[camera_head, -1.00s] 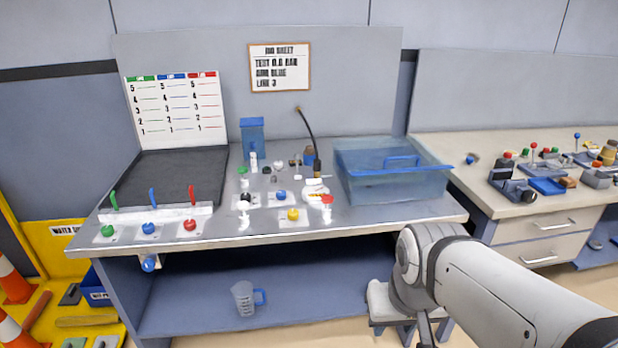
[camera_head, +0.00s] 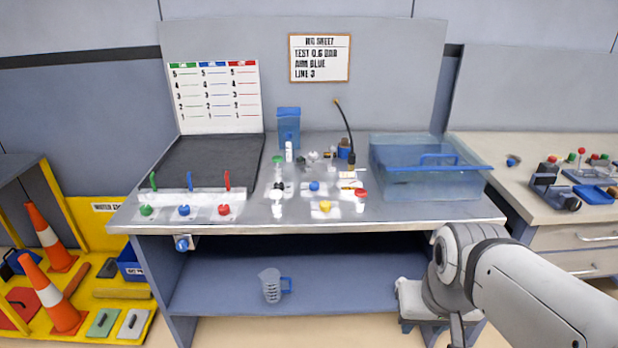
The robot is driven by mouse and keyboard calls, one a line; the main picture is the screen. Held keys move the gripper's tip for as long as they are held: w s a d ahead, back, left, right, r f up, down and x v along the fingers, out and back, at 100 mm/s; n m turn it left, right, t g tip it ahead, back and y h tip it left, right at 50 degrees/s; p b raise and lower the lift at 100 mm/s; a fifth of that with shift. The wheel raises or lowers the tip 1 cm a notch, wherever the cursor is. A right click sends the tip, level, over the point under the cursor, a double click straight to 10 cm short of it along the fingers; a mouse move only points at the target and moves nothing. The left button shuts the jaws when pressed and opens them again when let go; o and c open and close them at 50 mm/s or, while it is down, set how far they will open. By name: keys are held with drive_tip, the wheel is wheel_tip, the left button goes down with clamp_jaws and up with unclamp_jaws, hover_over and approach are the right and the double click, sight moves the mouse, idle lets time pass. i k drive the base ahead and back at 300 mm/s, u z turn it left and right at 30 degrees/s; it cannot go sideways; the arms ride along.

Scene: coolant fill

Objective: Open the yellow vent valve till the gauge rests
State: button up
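The yellow valve knob (camera_head: 325,206) sits on a pale plate near the front edge of the metal bench (camera_head: 400,212). A red knob (camera_head: 361,193) is to its right and a blue knob (camera_head: 314,186) is behind it. Several small white and dark fittings crowd the bench behind these knobs. I cannot make out the gauge or its needle at this size. My arm reaches in from the lower right, well apart from the yellow knob.
A clear blue tank (camera_head: 420,185) stands at the bench's right. A black hose (camera_head: 346,130) rises behind the knobs. Green, blue and red knobs with levers line the left front. A jug (camera_head: 271,285) stands on the shelf below. Orange cones (camera_head: 48,236) stand far left.

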sight(326, 206)
drive_tip(key=k, duration=0.35)
drive_tip(key=z, duration=0.25)
drive_tip(key=i, duration=1.5)
drive_tip(key=u, duration=0.55)
